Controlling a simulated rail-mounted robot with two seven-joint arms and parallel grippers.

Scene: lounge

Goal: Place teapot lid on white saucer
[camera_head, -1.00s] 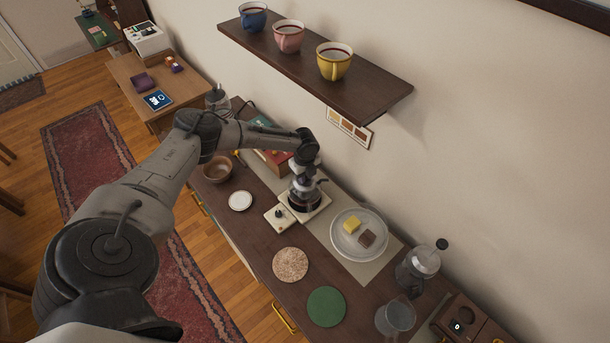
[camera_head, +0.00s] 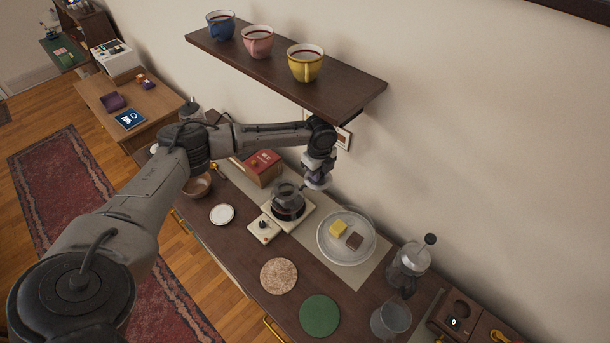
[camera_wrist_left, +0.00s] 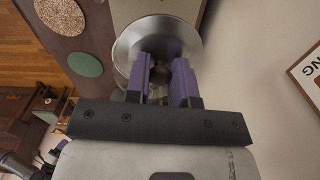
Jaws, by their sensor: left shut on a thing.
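My left gripper (camera_head: 317,179) is in the air, to the right of and above the glass teapot (camera_head: 288,197), which stands on a pale warmer on the counter. In the left wrist view the purple fingers are shut on the teapot lid (camera_wrist_left: 160,73). Only its small brown knob shows clearly between them; the rest of the lid is hard to make out. The teapot's top looks uncovered. The white saucer (camera_head: 222,214) lies flat and empty on the counter, left of the teapot and well apart from my gripper. My right gripper is not in view.
A round plate (camera_head: 345,259) with yellow and brown pieces lies right of the teapot. A cork mat (camera_head: 279,275) and green mat (camera_head: 320,315) lie in front. A red box (camera_head: 262,167) stands behind the teapot. A shelf (camera_head: 345,92) with cups overhangs the counter.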

